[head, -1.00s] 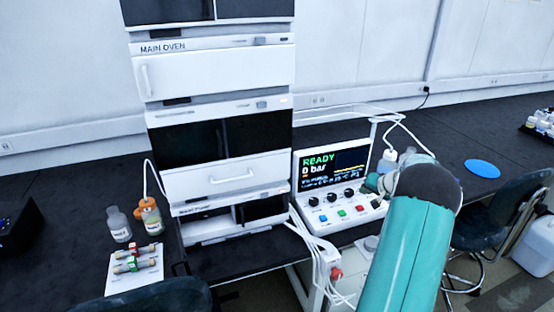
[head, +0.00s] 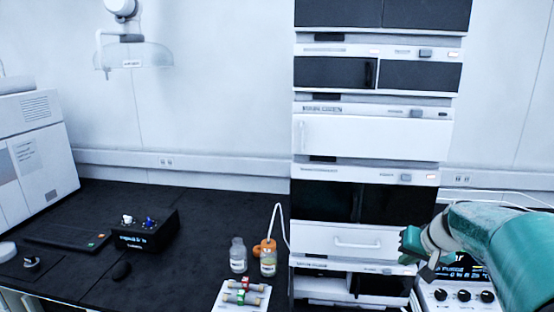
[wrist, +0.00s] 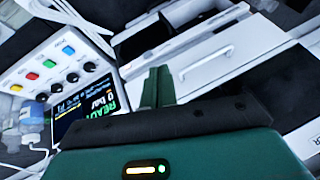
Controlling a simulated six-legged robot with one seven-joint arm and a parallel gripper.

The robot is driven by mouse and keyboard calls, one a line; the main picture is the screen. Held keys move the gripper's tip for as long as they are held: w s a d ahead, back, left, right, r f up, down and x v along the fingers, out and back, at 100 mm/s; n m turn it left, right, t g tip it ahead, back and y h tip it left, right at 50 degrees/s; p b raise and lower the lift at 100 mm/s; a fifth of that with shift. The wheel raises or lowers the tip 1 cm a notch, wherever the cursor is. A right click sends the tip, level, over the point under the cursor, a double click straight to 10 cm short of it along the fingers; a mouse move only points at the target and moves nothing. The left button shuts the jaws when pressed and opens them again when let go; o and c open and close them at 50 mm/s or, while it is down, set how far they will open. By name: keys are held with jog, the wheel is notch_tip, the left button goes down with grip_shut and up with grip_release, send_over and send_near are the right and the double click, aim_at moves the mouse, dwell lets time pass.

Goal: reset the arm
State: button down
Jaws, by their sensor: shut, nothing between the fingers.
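My arm comes in from the right edge of the head view, bent, with its teal links in front of the control box. My gripper (head: 408,242) is at the lower right of the instrument stack in that view, in front of its lower drawers. In the wrist view my gripper (wrist: 157,86) shows its green fingers close together, shut, with nothing between them. The tilted view past them shows the stack and the control box screen. I cannot tell the exact gap between the gripper and the stack.
The white instrument stack (head: 372,138) stands on the black bench (head: 190,235). The control box (wrist: 55,75) is beside it, partly hidden by my arm. Two bottles (head: 238,255) and a white card with small columns (head: 240,296) sit left of the stack. A black box (head: 146,238) lies further left.

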jog(key=s+a+r+n, duration=0.2)
jog(key=s+a+r, duration=0.1)
jog(key=s+a, duration=0.85)
jog(key=s+a+f+n+h, duration=0.1)
jog(key=s+a+f+n, duration=0.1)
jog(key=s+a, duration=0.6)
jog(key=s, duration=0.3)
jog(key=shift+a+g, duration=0.4)
